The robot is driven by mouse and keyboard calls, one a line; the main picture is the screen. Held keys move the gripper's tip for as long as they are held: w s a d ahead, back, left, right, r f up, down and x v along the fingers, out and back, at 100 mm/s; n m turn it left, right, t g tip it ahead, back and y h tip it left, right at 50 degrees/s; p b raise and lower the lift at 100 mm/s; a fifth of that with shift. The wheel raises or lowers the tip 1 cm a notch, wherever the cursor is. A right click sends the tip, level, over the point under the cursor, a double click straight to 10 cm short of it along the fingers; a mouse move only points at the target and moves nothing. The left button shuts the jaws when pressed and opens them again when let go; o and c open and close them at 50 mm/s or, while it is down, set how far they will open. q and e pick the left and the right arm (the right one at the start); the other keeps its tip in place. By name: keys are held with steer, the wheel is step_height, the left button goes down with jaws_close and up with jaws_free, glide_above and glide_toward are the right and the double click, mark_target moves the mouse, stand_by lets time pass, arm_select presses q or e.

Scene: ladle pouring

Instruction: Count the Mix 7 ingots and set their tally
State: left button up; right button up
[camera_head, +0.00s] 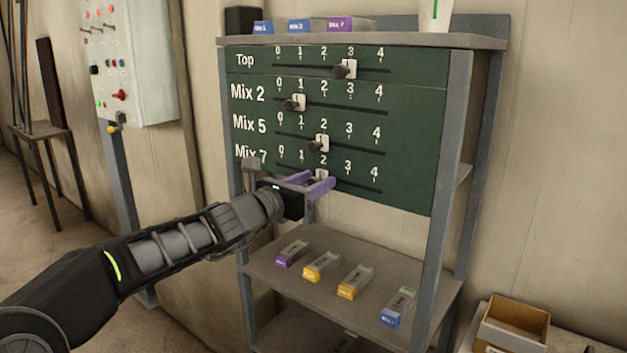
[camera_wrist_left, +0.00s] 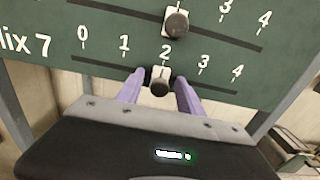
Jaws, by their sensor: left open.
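The green tally board (camera_head: 410,150) has rows Top, Mix 2, Mix 5 and Mix 7. The Mix 7 slider (camera_wrist_left: 160,88) stands at 2; in the head view my fingers partly cover it. My left gripper (camera_head: 316,181) is open, its purple fingers on either side of that knob in the wrist view (camera_wrist_left: 160,92); contact cannot be told. On the shelf below lie a purple-ended ingot (camera_head: 292,254), two yellow-ended ingots (camera_head: 322,266) (camera_head: 356,281) and a blue-ended ingot (camera_head: 398,307). Their labels are too small to read surely. My right gripper is not in view.
The Top slider (camera_head: 345,69) is at 3, the Mix 2 slider (camera_head: 295,103) near 1, the Mix 5 slider (camera_head: 319,143) at 2. More ingots (camera_head: 299,26) lie on the top shelf. A cardboard box (camera_head: 515,322) stands at lower right, a control cabinet (camera_head: 128,65) at left.

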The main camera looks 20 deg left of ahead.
arm_select(q)
jaws_close()
stand_by(0.4)
stand_by(1.0)
